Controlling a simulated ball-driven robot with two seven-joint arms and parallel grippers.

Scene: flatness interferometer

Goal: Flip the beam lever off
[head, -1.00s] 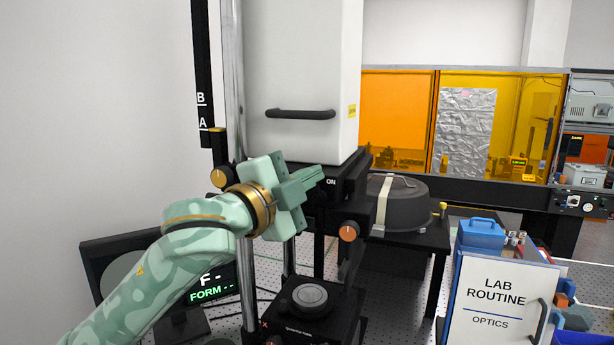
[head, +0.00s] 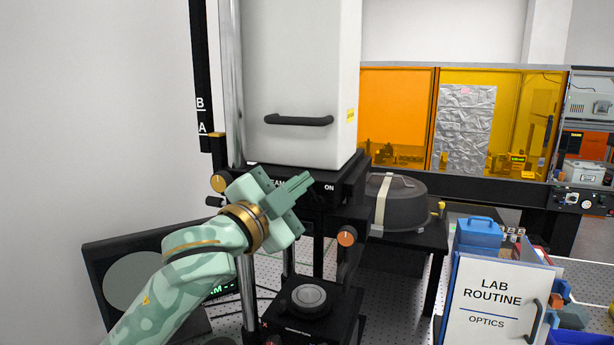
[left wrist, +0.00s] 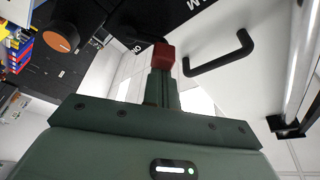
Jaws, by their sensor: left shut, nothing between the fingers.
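My left gripper (head: 308,179) is shut and empty, in front of the black panel under the white instrument housing, just left of the "ON" label (head: 329,187). In the left wrist view its closed fingers (left wrist: 161,78) reach towards a red block-shaped tip (left wrist: 164,57), which looks like the end of the beam lever. The tip lies right at the fingertips; I cannot tell whether they touch. The "ON" lettering (left wrist: 137,46) is close beside it. In the head view the lever is hidden behind my gripper. My right gripper is not in view.
The white housing (head: 300,70) with a black handle stands above the panel. An orange-faced knob (head: 347,237) and a round stage (head: 308,297) are below. A monitor (head: 130,275) stands behind my left arm. A grey lidded pot (head: 402,203) is to the right.

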